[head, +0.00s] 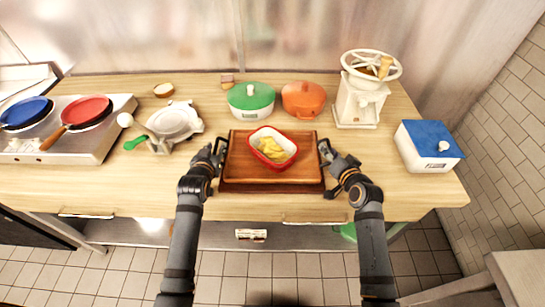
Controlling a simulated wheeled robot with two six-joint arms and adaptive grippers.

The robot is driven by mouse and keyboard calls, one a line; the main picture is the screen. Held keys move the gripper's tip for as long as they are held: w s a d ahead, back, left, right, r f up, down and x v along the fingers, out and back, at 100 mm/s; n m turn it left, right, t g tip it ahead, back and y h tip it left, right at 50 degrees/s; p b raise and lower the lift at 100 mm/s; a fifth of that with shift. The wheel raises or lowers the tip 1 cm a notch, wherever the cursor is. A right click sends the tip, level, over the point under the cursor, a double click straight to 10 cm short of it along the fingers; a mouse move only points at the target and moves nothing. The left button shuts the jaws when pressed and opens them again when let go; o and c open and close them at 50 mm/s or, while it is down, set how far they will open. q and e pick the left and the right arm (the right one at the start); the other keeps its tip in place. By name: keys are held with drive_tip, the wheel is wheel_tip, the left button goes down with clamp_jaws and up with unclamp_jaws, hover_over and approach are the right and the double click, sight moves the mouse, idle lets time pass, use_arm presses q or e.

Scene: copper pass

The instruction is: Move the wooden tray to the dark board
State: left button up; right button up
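The wooden tray (240,172) is reddish brown and sits at the middle of the counter. A red dish with a white rim (272,162) holding yellow food stands on it. A darker brown edge (270,187) shows along the front below the tray; it may be the dark board under the tray, but I cannot tell for sure. My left gripper (219,151) is at the tray's left side and my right gripper (326,151) is at its right side. Both fingertips are close to the tray's ends; whether they are closed on it is too small to tell.
Behind the tray stand a green pot (251,102) and an orange pot (304,101). A white grinder (360,102) and a blue-lidded box (428,149) are to the right. A white waffle-iron-like device (173,121) and a stove (85,146) with pans are to the left.

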drive_tip(key=v, duration=1.2)
use_arm(q)
drive_tip(key=v, duration=1.1)
drive_tip(key=shift+s, duration=0.15)
drive_tip(key=shift+r, duration=0.1)
